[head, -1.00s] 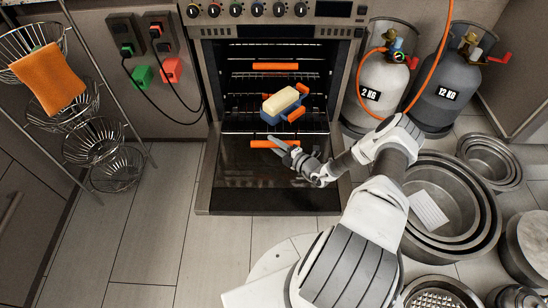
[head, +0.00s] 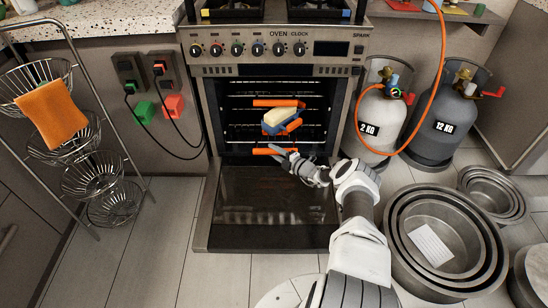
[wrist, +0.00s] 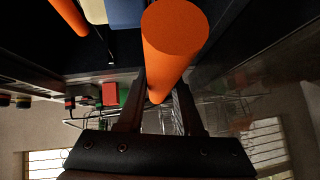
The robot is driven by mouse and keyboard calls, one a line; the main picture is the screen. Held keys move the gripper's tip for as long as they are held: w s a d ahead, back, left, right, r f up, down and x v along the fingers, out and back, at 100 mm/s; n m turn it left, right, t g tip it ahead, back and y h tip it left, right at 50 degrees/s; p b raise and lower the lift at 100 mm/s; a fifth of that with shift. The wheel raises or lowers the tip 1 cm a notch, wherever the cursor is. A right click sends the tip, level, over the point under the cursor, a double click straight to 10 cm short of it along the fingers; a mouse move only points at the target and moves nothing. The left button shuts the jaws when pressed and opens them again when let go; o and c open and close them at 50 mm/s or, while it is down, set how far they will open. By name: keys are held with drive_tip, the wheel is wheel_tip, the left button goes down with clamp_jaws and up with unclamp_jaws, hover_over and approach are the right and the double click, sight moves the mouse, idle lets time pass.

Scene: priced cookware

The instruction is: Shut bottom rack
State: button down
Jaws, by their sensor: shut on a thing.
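The oven (head: 280,72) stands ahead with its door (head: 270,205) folded down flat. The bottom rack's orange handle (head: 272,151) is at the mouth of the oven. My gripper (head: 284,156) is shut on this handle near its right side, and the wrist view shows the orange bar (wrist: 175,45) between my fingers (wrist: 160,95). The rack is inside the oven or nearly so; I cannot tell its exact depth. A cream and blue block (head: 282,120) sits inside, apparently on this rack, beside another orange bar (head: 292,127). An upper rack's orange handle (head: 278,103) is above.
Two gas cylinders, a white one (head: 378,115) and a grey one (head: 442,125), stand right of the oven. Nested round pans (head: 395,240) are on the floor at right. A wire basket stand (head: 92,175) with an orange cloth (head: 52,112) is at left.

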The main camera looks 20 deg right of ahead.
drive_tip(key=shift+w+d, duration=0.4)
drive_tip(key=shift+w, duration=0.4)
drive_tip(key=c, duration=0.6)
unclamp_jaws()
drive_tip(key=p+v, duration=0.6)
drive_tip(key=v, duration=1.1)
drive_tip(key=shift+s, duration=0.2)
